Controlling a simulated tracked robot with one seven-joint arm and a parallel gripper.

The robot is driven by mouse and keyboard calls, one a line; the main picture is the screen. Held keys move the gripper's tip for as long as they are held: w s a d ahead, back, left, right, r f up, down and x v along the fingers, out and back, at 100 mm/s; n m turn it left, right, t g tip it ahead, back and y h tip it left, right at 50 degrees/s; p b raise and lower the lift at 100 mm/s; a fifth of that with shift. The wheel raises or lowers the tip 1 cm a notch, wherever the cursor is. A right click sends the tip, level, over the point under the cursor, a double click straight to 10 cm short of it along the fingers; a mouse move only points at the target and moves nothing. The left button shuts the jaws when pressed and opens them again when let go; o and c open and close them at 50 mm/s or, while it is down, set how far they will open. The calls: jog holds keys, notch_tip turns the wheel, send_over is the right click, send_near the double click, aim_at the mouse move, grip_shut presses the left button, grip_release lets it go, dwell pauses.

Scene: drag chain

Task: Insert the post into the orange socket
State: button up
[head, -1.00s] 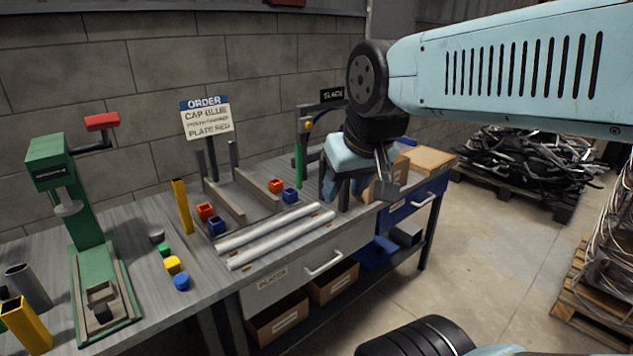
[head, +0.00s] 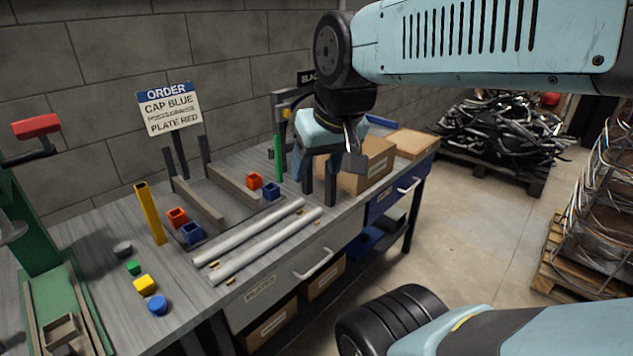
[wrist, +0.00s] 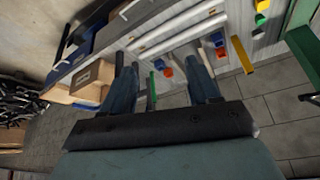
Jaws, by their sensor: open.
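My gripper (head: 319,192) is open and empty, its fingers pointing down over the right part of the bench. In the wrist view its fingers (wrist: 160,76) are spread wide apart. A thin green post (head: 278,158) stands upright left of the gripper; it shows between the fingers in the wrist view (wrist: 152,88). A yellow square post (head: 151,215) stands at the left of the fixture. One orange socket (head: 254,181) sits beside a blue socket (head: 271,192). Another orange socket (head: 177,217) sits beside a second blue socket (head: 192,233). I cannot tell which post or socket is meant.
Two pale rails (head: 262,240) lie along the bench front. A cardboard box (head: 365,165) stands right of the gripper. A green press (head: 40,230) is at the left, near several small coloured pieces (head: 145,285). An order sign (head: 170,108) stands behind. Floor at right is clear up to pallets.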

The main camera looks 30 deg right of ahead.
jog(key=w+d+f+m+g+y, duration=0.2)
jog(key=w+f+m+y, duration=0.8)
jog(key=w+f+m, duration=0.3)
jog(key=w+d+f+m+t+h, duration=0.1)
jog(key=w+d+f+m+t, duration=0.25)
jog(key=d+m, duration=0.35)
jog(key=w+d+f+m+t+h, duration=0.2)
jog(key=d+m+t, duration=0.3)
jog(key=d, duration=0.4)
jog(key=w+d+f+m+t+h, duration=0.1)
jog(key=w+d+f+m+t, duration=0.2)
jog(key=d+m+t, duration=0.3)
send_over(331, 184)
jog(key=w, duration=0.3)
jog(key=shift+w+d+f+m+g, duration=0.1)
jog(key=shift+w+f+m+g, duration=0.05)
jog(key=shift+f+m+g, duration=0.25)
jog(key=shift+c, duration=0.3)
grip_shut()
